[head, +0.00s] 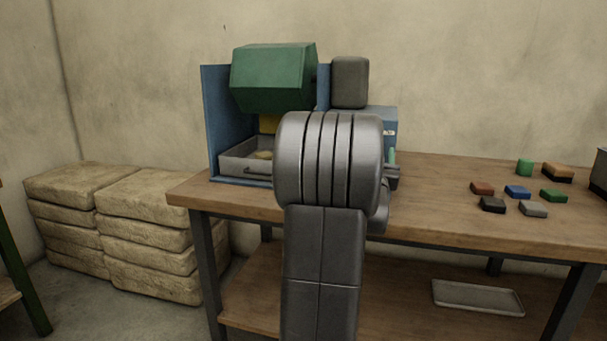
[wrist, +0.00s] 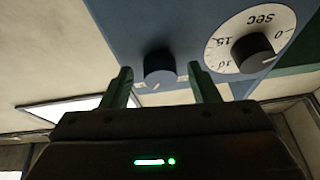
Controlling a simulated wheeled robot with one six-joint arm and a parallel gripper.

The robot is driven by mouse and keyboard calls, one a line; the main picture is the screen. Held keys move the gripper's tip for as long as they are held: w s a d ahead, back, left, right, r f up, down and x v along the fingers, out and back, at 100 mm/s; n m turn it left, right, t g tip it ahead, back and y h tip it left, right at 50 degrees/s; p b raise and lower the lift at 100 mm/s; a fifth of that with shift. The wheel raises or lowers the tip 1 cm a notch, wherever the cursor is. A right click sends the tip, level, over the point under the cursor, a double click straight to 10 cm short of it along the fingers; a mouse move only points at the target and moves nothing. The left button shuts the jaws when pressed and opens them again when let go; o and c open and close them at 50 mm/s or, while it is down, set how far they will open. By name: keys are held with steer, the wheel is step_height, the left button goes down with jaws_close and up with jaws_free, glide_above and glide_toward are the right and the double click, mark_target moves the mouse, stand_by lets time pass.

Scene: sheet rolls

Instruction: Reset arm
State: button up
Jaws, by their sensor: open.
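My arm (head: 325,240) stands in front of the blue machine (head: 222,120) on the workbench and hides part of it. My gripper (wrist: 159,72) is open in the wrist view, its two green fingers apart. A dark round knob (wrist: 158,66) on the machine's blue panel appears between the fingertips, with no clear contact on either side. A larger dark knob on a white seconds dial (wrist: 224,52) is to the right of the fingers. In the head view only a bit of green finger (head: 392,157) shows beside my arm; the rest is hidden.
The machine has a green hood (head: 273,77) and a grey tray (head: 240,165). Several small coloured blocks (head: 517,191) lie on the bench (head: 430,215) to the right. A flat tray (head: 478,298) is on the lower shelf. Stacked sacks (head: 150,235) stand at left.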

steer(key=shift+s+f+n+y+p, duration=0.3)
steer(key=shift+s+n+y+p, duration=0.25)
steer(key=shift+s+n, duration=0.4)
steer(key=shift+s+f+n+y+p, duration=0.3)
steer(key=shift+s+n+y+p, duration=0.25)
steer(key=shift+n, duration=0.7)
steer(key=shift+s+a, duration=0.1)
steer(key=shift+s, duration=0.05)
